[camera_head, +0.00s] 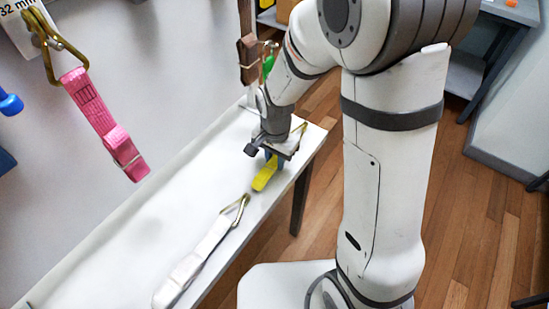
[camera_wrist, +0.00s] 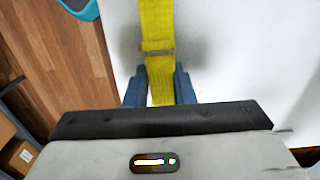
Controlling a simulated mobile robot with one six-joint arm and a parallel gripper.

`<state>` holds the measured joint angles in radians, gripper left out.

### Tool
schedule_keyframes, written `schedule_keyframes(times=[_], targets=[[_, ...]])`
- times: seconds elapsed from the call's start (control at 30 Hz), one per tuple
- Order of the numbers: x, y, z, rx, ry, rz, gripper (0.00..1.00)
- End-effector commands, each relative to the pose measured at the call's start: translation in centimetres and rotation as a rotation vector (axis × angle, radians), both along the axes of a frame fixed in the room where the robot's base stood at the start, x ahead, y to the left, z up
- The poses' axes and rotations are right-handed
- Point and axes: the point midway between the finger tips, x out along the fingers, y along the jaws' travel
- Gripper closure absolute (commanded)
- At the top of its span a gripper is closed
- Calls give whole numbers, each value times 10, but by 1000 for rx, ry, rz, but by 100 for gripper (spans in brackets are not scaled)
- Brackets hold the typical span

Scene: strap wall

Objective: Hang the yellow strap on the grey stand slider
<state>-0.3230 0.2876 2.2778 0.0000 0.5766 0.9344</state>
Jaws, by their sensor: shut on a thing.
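The yellow strap (camera_head: 265,177) is at the far end of the white table, and a brass-coloured hook shows beside my gripper (camera_head: 272,158) at its upper right. In the wrist view, the yellow strap (camera_wrist: 158,30) runs down between the two blue fingers of my gripper (camera_wrist: 159,88), which is shut on it. The strap's lower end lies between the fingers; its upper end is out of the wrist view. I cannot tell whether the strap touches the table. I cannot make out the grey stand slider in either view.
A white strap with a hook (camera_head: 200,255) lies along the near table (camera_head: 150,215). A pink strap (camera_head: 100,118) hangs on the wall at left. A brown strap (camera_head: 248,60) and a green item (camera_head: 268,66) are behind my arm. A teal item (camera_wrist: 84,8) shows in the wrist view.

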Motion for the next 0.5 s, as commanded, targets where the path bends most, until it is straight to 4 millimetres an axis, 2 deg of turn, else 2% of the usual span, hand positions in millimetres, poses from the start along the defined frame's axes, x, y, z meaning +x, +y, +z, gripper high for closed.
schedule_keyframes(times=[0.17, 0.2, 0.43, 0.5], targets=[[0, 0, -6, 0, 0, 0, 100], [0, 0, -4, 0, 0, 0, 74], [0, 0, -4, 0, 0, 0, 56], [0, 0, -4, 0, 0, 0, 56]])
